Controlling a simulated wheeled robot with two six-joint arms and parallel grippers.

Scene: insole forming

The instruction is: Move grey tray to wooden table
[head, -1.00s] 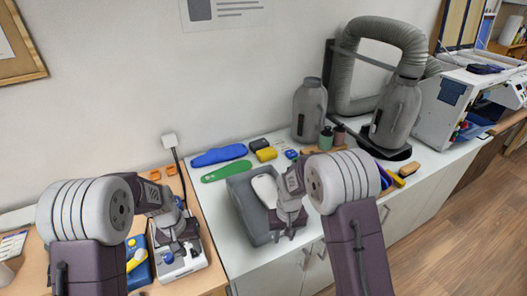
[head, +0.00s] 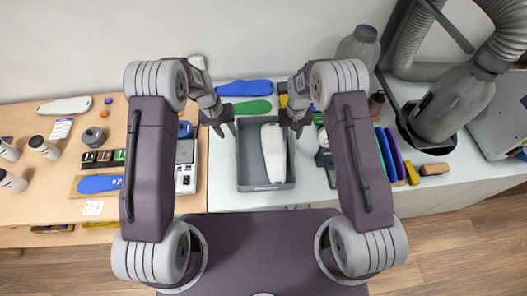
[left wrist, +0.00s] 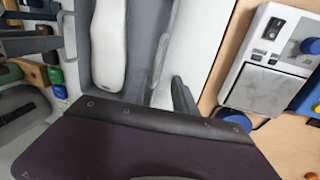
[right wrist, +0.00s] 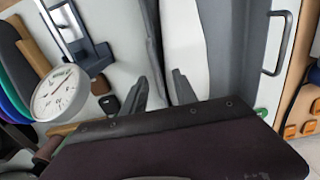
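The grey tray (head: 266,187) stands on the white counter with a long white object (head: 273,152) lying in it. The wooden table (head: 50,212) is at the left. My left gripper (head: 222,130) is at the tray's left side. In the left wrist view its fingers (left wrist: 172,85) are apart near the tray's side edge. My right gripper (head: 296,127) is at the tray's right side. In the right wrist view its fingers (right wrist: 160,90) are apart, with the tray's side edge running between them. Whether either gripper touches the tray cannot be told.
A white device (head: 186,175) stands on the wooden table's right edge, near the tray. Bottles, a blue insole board (head: 98,184) and small items crowd that table. Blue and green insoles (head: 245,88) lie behind the tray. A round dial gauge (right wrist: 60,92) stands right of it.

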